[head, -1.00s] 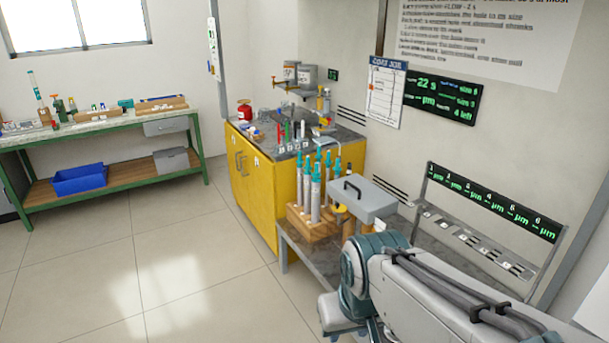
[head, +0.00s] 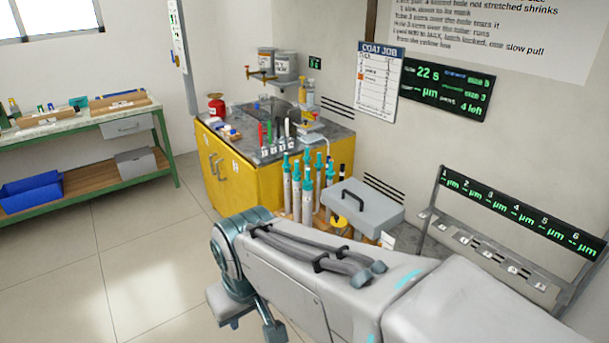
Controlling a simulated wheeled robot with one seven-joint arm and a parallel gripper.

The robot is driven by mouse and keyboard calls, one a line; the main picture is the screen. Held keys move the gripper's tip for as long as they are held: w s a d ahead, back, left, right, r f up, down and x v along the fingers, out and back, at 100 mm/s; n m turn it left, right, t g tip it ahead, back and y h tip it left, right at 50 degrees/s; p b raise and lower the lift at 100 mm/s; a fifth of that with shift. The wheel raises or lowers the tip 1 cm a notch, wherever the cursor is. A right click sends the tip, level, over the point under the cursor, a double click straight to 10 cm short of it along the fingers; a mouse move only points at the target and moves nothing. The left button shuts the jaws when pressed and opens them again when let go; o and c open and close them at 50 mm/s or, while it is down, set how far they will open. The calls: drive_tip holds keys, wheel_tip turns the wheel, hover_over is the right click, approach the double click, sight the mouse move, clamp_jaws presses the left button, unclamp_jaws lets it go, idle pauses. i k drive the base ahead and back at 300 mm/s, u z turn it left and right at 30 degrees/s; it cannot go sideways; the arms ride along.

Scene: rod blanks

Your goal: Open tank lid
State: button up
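The tank lid is a light grey flat cover (head: 366,206) with a dark bar handle (head: 353,194) on top. It sits at the near right of the yellow cabinet, and its tank below is mostly hidden by my arm. A yellow round part shows just under the lid's near left edge. The lid looks level and in place. My arm crosses the lower middle of the head view, in front of the tank. My gripper is not clearly visible; its fingers are hidden or out of frame.
Several rods with teal tops (head: 306,193) stand just left of the lid. The yellow cabinet (head: 230,178) has bottles and tools on its top. A numbered display rack (head: 522,212) stands at the right. The floor at left is clear, before a green bench (head: 92,197).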

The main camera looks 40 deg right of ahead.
sight(367, 208)
drive_tip(key=z, duration=0.5)
drive_tip(key=i, duration=0.85)
drive_tip(key=z, duration=0.7)
